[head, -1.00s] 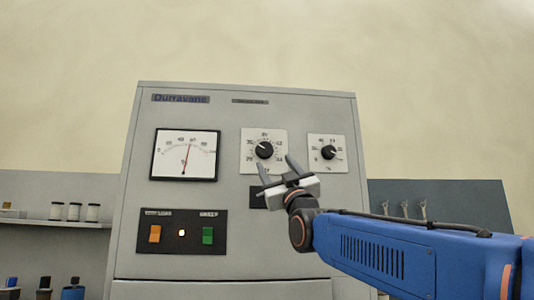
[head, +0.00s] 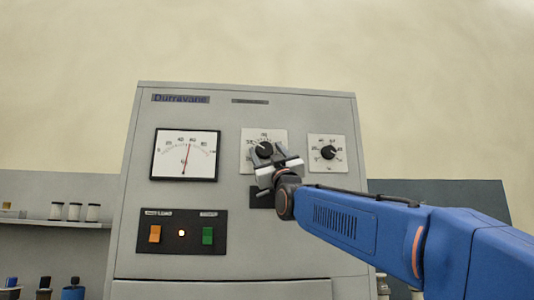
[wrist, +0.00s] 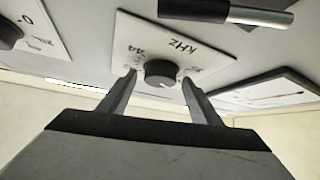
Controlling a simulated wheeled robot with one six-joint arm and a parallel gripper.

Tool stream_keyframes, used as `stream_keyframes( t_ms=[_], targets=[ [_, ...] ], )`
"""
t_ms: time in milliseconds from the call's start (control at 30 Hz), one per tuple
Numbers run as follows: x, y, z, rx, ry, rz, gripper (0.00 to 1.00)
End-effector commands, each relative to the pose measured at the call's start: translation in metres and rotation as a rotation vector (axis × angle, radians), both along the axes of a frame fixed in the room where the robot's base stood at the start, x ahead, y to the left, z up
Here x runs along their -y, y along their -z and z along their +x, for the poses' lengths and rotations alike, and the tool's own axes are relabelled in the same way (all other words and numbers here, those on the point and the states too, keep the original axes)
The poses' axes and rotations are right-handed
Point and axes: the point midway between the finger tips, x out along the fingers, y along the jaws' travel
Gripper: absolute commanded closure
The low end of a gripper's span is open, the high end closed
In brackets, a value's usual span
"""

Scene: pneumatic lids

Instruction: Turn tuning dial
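The dial marked kHz is a black round knob (head: 263,149) on a white scale plate, the larger of two dials on the grey cabinet's front. In the wrist view, the knob (wrist: 160,73) sits between my two fingers, with a gap visible on each side. My gripper (head: 269,150) is open in front of this dial and covers its lower part in the head view. The fingertips (wrist: 158,80) flank the knob near the panel; whether they touch the plate is unclear.
A smaller dial (head: 328,153) sits to the right, a needle meter (head: 185,156) to the left. Below are an orange switch (head: 155,234), a lit lamp (head: 181,233) and a green switch (head: 207,235). A dark handle with a silver rod (wrist: 262,17) juts out near the dial.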

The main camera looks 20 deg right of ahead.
Motion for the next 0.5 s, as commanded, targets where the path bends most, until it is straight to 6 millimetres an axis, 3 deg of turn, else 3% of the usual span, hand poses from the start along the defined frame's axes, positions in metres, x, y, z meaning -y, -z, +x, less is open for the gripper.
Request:
stream_keyframes(
  t_ms=[33,167,500],
  targets=[
    [0.0,0.0001,-0.0001,0.0,0.0,0.0,0.52],
    [0.0,0.0001,-0.0001,0.0,0.0,0.0,0.83],
    [-0.0021,-0.0007,-0.0004,0.014,-0.004,0.046,0.83]
  ],
)
